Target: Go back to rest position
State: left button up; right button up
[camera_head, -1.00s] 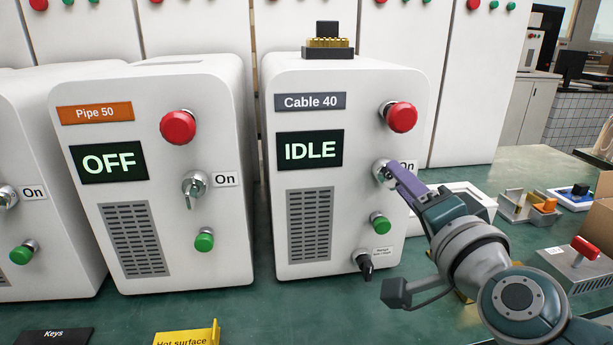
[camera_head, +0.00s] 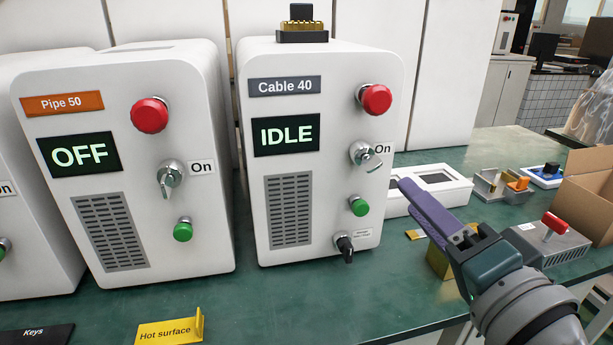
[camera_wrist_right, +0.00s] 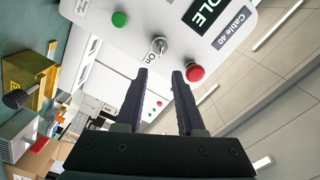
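The Cable 40 machine (camera_head: 325,200) is a white box whose display reads IDLE. Its key switch (camera_head: 366,155) has a silver key in it, turned toward the On label. My right gripper (camera_head: 408,190) has purple fingers and is in front and to the right of this machine, clear of the switch. In the right wrist view its two fingers (camera_wrist_right: 161,77) are apart with nothing between them, and the key switch (camera_wrist_right: 158,46) shows beyond their tips. My left gripper is not in view.
The Pipe 50 machine (camera_head: 130,230), reading OFF, stands to the left. A yellow Hot surface sign (camera_head: 170,330) lies in front. A white tray (camera_head: 440,187), a grey box with a red handle (camera_head: 555,248) and a cardboard box (camera_head: 590,195) are to the right.

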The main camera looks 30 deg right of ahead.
jog(key=s+a+r+n+g+y+p, duration=0.1)
jog(key=a+r+n+g+y+p, duration=0.1)
jog(key=a+n+y+p, duration=0.25)
jog(key=s+a+r+n+g+y+p, duration=0.1)
jog(key=a+r+n+g+y+p, duration=0.15)
jog(key=a+n, duration=0.4)
jog(key=s+d+r+n+g+h+p, duration=0.1)
jog(key=s+d+n+g+h+p, duration=0.1)
jog(key=s+n+g+p, duration=0.65)
jog(key=s+r+m+p, duration=0.1)
jog(key=s+r+p, duration=0.1)
jog(key=r+p, duration=1.5)
jog(key=s+r+m+g+p, duration=0.1)
jog(key=s+r+p, duration=0.2)
jog(key=r+p, duration=1.5)
notch_tip(320, 180, up, 3)
jog(key=shift+s+d+f+m+h+p, duration=0.1)
jog(key=shift+s+d+m+h+p, duration=0.2)
jog(key=shift+d+m+h+p, duration=0.1)
